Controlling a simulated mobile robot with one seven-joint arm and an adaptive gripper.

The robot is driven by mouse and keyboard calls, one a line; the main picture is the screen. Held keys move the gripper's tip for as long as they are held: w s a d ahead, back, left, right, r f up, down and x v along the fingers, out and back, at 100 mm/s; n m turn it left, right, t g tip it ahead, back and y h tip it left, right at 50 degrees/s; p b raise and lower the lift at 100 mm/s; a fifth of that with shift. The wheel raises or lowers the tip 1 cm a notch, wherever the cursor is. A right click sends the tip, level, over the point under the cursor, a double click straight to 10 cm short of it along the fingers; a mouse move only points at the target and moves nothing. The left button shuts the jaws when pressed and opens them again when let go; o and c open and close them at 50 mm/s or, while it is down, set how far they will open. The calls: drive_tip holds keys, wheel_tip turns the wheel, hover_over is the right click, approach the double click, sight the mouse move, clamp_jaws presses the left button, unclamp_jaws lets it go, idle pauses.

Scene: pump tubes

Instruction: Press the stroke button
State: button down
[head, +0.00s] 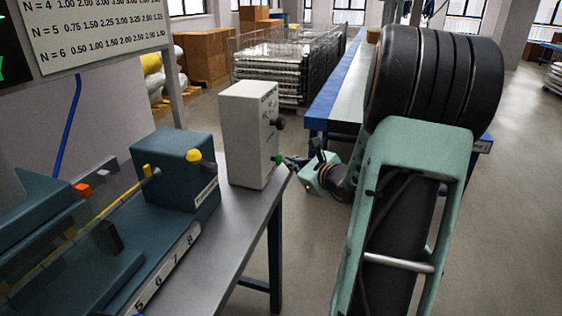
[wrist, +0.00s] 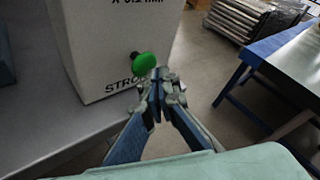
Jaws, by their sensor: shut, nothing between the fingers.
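The stroke button is a green round cap (wrist: 144,63) on the face of a white box (wrist: 90,45), just above black lettering that reads "STRO" before my fingers cover the rest. In the head view the white box (head: 249,135) stands at the bench's right end, with the green button (head: 279,159) low on its right face. My gripper (wrist: 160,78) is shut and empty. Its tips are close to the button's lower right side; I cannot tell whether they touch. In the head view my gripper tips (head: 290,162) point left at the button.
A black knob (head: 279,123) sits higher on the same face. A teal machine with a yellow knob (head: 194,156) stands left on the grey bench (head: 222,245). A blue table (head: 330,100) stands behind my arm. Open floor lies right of the bench.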

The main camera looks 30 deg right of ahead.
drive_tip(key=shift+w+a+b, duration=0.55)
drive_tip(key=shift+w+a, duration=0.05)
drive_tip(key=shift+w, duration=0.15)
idle(0.8)
idle(0.4)
drive_tip(key=shift+s+d, duration=0.85)
drive_tip(key=shift+s, duration=0.2)
drive_tip(key=s+d+p, duration=0.1)
drive_tip(key=s+d, duration=0.2)
drive_tip(key=shift+s+d, duration=0.15)
drive_tip(key=shift+s, duration=0.25)
idle(0.4)
